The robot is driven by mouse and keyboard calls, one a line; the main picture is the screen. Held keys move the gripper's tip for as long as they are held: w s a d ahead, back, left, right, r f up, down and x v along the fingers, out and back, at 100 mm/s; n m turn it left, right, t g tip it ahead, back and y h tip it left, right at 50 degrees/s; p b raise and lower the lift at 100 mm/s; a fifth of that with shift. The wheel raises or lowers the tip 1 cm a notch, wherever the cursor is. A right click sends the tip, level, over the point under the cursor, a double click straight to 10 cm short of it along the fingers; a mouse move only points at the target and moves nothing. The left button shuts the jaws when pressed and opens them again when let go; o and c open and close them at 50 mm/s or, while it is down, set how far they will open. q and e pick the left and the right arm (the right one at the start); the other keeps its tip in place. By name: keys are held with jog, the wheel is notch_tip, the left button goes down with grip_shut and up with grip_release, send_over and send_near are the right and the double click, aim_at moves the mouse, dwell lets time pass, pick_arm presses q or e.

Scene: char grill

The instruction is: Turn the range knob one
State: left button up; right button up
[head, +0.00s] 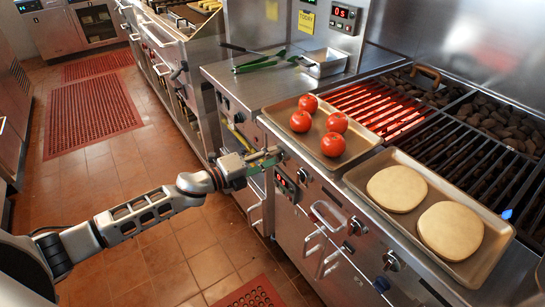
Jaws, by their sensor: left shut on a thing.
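My left gripper (268,157) reaches in from the left to the front panel of the grill (330,205). It is shut on a knob at the left end of this panel; the fingers mostly cover the knob, so its turn angle cannot be read. The left grill section (385,105) glows red. My right gripper is not in view.
A tray (352,160) with several tomatoes and a tray (482,265) with two pale round patties rest along the grill's front edge. Door handles (325,215) stick out below.

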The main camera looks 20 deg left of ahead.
pick_arm(q)
jog(key=o, duration=1.1)
jog(key=shift+r, duration=0.1)
jog(key=shift+s+a, duration=0.1)
jog(key=shift+s+a, duration=0.15)
jog(key=shift+s, duration=0.05)
jog(key=v, duration=1.1)
jog(key=shift+s+a, duration=0.1)
jog(key=shift+a, duration=0.05)
